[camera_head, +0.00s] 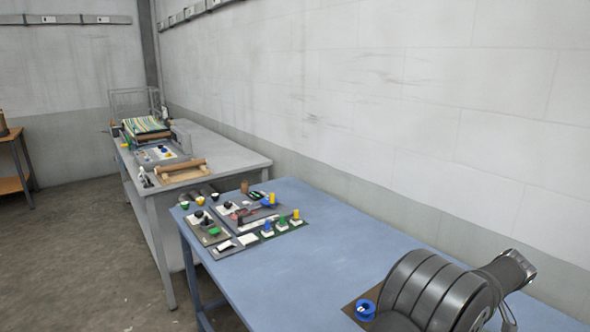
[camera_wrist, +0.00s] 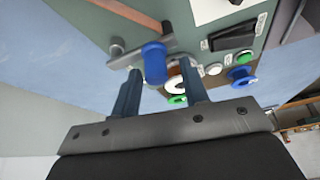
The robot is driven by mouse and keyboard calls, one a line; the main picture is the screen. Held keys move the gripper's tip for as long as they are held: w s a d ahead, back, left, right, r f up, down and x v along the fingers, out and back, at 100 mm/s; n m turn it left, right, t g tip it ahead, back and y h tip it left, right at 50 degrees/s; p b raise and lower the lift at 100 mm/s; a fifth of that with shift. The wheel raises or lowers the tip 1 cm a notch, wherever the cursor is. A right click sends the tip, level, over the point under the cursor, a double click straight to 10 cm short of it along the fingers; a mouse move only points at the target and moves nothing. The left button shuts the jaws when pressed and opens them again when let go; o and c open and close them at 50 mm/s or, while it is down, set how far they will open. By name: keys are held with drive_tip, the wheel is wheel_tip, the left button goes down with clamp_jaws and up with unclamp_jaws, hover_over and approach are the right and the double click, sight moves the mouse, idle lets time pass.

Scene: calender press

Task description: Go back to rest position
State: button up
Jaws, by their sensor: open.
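My gripper (camera_wrist: 160,74) shows in the wrist view with its two dark blue fingers apart. A blue cylindrical knob (camera_wrist: 154,62) appears between and beyond the fingertips, and no grip on it shows; the distance is hard to tell. Behind the fingers, a white ring (camera_wrist: 175,84) and green round pieces (camera_wrist: 240,111) are partly hidden. A grey-green panel (camera_wrist: 205,25) carries these parts, with a black switch (camera_wrist: 233,36) and a blue round piece (camera_wrist: 243,76). My gripper's fingers cannot be made out in the head view.
A blue table (camera_head: 340,235) holds boards with coloured knobs (camera_head: 268,229) at its far left end. A blue ring piece (camera_head: 365,310) sits on a dark board at the front right. A grey table (camera_head: 225,150) with a press (camera_head: 150,130) stands beyond. The blue table's middle is clear.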

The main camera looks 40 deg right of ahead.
drive_tip(key=w+m+h, duration=0.1)
drive_tip(key=m, duration=0.2)
drive_tip(key=shift+w+d, duration=0.2)
drive_tip(key=m, duration=0.1)
drive_tip(key=w+m+g+h, duration=0.1)
drive_tip(key=shift+d+m, duration=0.35)
drive_tip(key=shift+m, duration=0.05)
drive_tip(key=shift+r, duration=0.4)
drive_tip(key=v, duration=0.6)
drive_tip(key=shift+a+r, duration=0.2)
drive_tip(key=shift+r, duration=0.15)
drive_tip(key=shift+s, duration=0.1)
